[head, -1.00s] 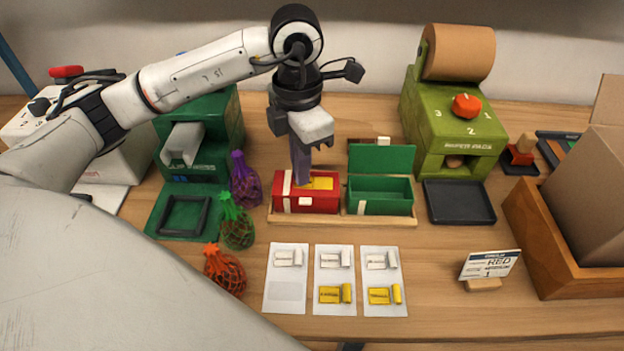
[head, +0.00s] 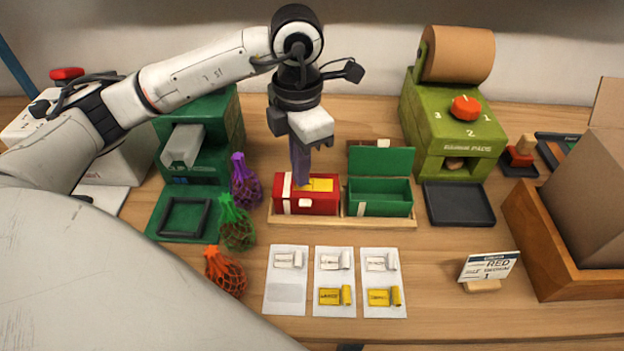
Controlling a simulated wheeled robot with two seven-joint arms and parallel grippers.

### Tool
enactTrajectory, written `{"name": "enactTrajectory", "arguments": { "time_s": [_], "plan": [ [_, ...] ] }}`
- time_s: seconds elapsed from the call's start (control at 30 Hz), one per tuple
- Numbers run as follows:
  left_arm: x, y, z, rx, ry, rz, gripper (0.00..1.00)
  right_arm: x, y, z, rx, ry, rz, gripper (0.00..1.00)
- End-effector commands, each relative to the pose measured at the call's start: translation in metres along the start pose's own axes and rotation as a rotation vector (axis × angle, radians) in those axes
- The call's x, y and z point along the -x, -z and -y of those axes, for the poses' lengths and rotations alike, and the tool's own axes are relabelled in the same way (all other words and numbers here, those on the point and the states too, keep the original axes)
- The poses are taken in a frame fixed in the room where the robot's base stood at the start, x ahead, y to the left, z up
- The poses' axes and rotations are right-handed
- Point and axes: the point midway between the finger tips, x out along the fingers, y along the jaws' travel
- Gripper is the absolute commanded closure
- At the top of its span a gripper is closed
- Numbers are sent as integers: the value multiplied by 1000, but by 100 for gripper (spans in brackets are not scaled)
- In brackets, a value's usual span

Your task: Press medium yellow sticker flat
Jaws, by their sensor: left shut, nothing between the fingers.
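A yellow sticker (head: 320,184) lies on top of the shut red box (head: 318,206), toward its right side. A white band runs over the box's left part. My left gripper (head: 301,183) is shut and empty, pointing down with its fingertips at the top of the red box, at the sticker's left edge. Whether the tips touch the sticker is too small to tell. Three sticker sheets lie in front; the middle sheet (head: 334,305) and the right sheet (head: 384,306) each hold white and yellow stickers. The left sheet (head: 287,308) has a white sticker and a blank patch. My right gripper is not in view.
An open green box (head: 380,209) stands right of the red box in a wooden tray (head: 342,219). Purple, green and orange net bags (head: 226,272) of chestnuts are at left. A sign reading RED (head: 489,265) stands at right, by a wooden crate (head: 562,277).

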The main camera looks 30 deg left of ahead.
Motion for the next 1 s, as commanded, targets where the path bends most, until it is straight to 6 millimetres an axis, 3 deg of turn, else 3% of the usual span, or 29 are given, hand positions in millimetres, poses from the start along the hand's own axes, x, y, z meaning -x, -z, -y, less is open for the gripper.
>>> {"name": "enactTrajectory", "arguments": {
  "time_s": [0.8, 1.0],
  "plan": [
    [62, -1, 0, 0, -1, 5, 100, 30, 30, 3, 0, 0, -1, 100],
    [65, -1, 0, 0, -1, 4, 100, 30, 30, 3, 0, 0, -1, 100]
  ]
}}
